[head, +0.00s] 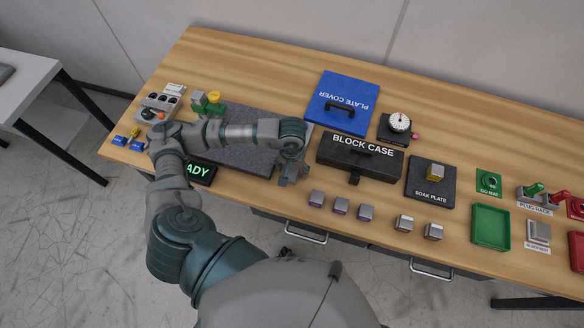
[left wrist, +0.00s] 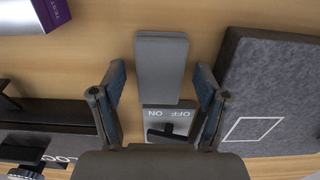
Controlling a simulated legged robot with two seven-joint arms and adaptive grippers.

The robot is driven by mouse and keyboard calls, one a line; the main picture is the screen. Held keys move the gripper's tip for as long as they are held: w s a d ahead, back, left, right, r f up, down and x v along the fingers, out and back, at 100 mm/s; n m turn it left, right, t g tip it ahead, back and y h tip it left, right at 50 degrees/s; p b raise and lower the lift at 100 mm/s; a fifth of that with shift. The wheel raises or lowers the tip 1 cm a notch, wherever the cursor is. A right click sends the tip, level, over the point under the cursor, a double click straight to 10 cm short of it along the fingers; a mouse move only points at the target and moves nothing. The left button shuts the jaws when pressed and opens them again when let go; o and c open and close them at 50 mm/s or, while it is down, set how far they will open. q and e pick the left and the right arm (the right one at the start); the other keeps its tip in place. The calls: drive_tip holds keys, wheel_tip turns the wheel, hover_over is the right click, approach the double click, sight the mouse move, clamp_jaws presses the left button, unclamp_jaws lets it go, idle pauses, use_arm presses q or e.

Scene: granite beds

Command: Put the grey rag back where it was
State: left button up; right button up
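My left gripper (head: 290,180) hangs over the table between the dark granite plate (head: 241,155) and the black block case (head: 358,158). In the left wrist view its fingers (left wrist: 160,72) are spread, with a flat grey rectangular piece (left wrist: 161,60) between them. Gaps show on both sides of the piece, and neither finger touches it. I cannot tell for sure whether this piece is the grey rag. Below it in that view is a small ON/OFF plate (left wrist: 157,115) with a black lever. In the head view my arm and gripper hide this spot. My right gripper is not in view.
Several small metal blocks (head: 340,206) stand along the front edge. The blue plate cover (head: 342,92), a dial gauge (head: 399,122), the soak plate (head: 421,200) and a green tray (head: 489,227) lie to the right. A READY display (head: 201,172) sits front left.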

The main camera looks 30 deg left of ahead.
sight(292, 170)
use_arm(q)
wheel_tip(292, 170, up, 12)
idle(0.6)
